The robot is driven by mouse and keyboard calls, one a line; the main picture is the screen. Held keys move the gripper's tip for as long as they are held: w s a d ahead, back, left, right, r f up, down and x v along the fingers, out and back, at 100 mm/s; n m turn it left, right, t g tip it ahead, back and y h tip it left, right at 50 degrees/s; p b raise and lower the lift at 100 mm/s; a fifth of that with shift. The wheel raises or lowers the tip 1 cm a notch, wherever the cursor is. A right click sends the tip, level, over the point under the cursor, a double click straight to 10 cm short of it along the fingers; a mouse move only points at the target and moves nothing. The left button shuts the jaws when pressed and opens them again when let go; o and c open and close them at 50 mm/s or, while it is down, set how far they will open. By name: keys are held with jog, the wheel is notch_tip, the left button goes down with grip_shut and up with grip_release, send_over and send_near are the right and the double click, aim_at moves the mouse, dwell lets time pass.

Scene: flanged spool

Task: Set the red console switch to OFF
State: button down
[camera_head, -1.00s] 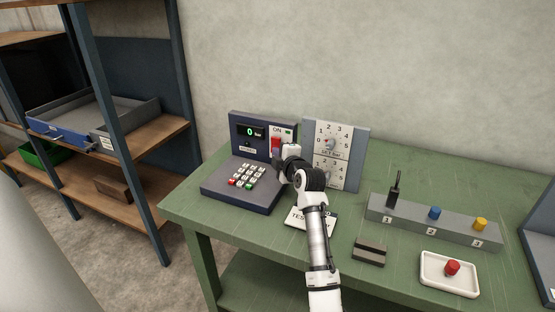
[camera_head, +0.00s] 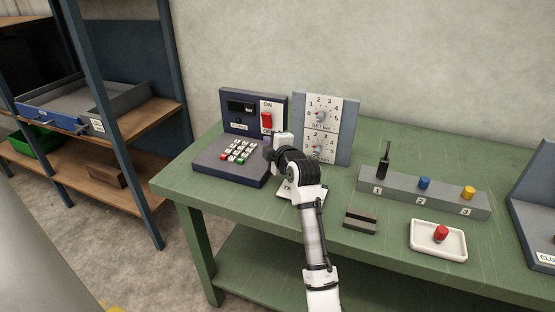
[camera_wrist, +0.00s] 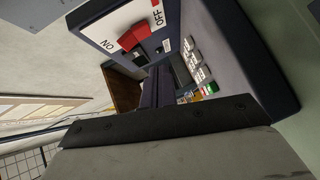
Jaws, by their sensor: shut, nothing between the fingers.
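The console (camera_head: 211,160) stands on the left of the green table, with a dark display (camera_head: 241,107) on its upright panel. The red switch (camera_head: 266,120) is on a white plate beside the display, with ON above it. The wrist view shows the red switch (camera_wrist: 134,36) between the ON and OFF labels. I cannot tell for sure from its shape which end is pressed in. My gripper (camera_head: 268,150) is shut and empty, just below and in front of the switch, apart from it. Its dark finger edge fills the lower wrist view.
A keypad (camera_head: 238,149) lies on the console's sloping front. A grey dial panel (camera_head: 345,130) stands right of the switch, close to my gripper. A grey block (camera_head: 425,194) with several pegs and a white tray (camera_head: 438,251) with a red knob are farther right.

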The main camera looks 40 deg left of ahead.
jog(key=v, duration=0.1)
jog(key=b+v, duration=0.1)
jog(key=v, duration=0.1)
jog(key=f+v, duration=0.1)
jog(key=v, duration=0.1)
jog(key=shift+s+d+r, duration=0.1)
jog(key=shift+s+d, duration=0.1)
jog(key=shift+d, duration=0.1)
